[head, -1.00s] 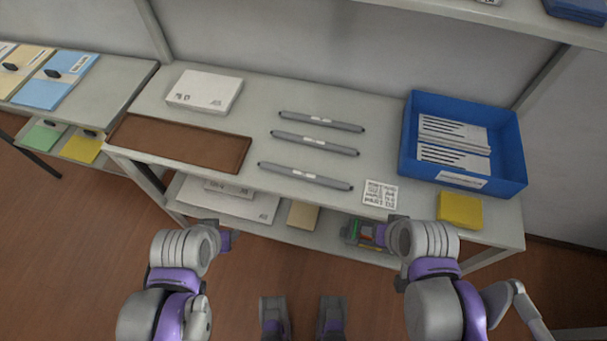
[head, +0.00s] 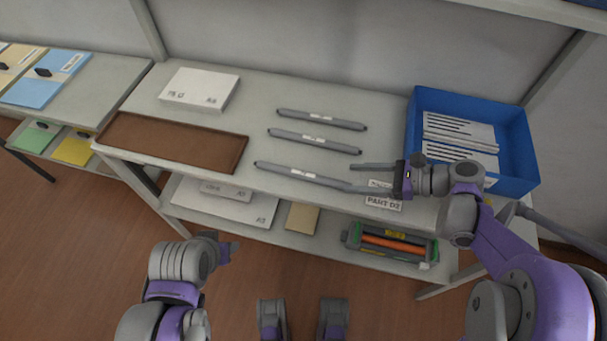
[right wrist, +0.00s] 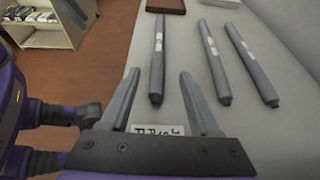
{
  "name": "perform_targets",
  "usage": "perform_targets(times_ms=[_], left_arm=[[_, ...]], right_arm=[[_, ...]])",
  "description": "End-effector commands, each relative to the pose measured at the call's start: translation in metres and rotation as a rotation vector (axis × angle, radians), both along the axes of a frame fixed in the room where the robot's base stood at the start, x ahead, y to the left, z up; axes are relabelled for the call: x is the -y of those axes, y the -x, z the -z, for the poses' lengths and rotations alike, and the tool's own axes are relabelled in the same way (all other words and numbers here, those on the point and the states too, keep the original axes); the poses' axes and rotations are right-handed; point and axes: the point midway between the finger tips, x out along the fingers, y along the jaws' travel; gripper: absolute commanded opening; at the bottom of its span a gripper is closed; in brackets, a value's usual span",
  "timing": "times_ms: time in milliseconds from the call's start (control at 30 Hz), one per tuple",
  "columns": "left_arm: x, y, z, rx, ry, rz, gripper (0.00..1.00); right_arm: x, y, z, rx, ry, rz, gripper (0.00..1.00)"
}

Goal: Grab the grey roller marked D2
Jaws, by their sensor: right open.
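Three grey rollers lie on the table, roughly parallel: a back one (head: 321,119), a middle one (head: 313,140) and a front one (head: 304,175). Each has a white label too small to read. A white card (head: 384,204) reading "PART D2" lies partly under my right gripper. My right gripper (head: 356,178) is open and empty at the front roller's right end.
A blue bin (head: 522,155) with white packs stands right, partly behind my right arm. A brown tray (head: 170,143) and a white box (head: 199,88) are at the left. A toner cartridge (head: 390,243) sits on the lower shelf.

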Motion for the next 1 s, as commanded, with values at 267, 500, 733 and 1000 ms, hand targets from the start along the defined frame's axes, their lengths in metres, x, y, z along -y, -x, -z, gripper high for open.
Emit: perform_targets(times_ms=[267,500,733,1000], left_arm=[[0.000,0.000,0.003,-0.001,0.000,0.000,0.50],[0.000,0.000,0.008,-0.003,0.000,0.000,0.50],[0.000,0.000,0.009,-0.003,0.000,0.000,0.50],[0.000,0.000,0.009,-0.003,0.000,0.000,0.50]], right_arm=[[-0.027,-0.007,0.012,0.001,0.002,-0.002,0.62],[-0.057,-0.012,0.026,0.002,0.003,-0.005,0.62],[-0.072,-0.018,0.033,0.001,0.004,0.000,0.62],[-0.072,-0.018,0.032,0.002,0.004,0.000,0.48]])
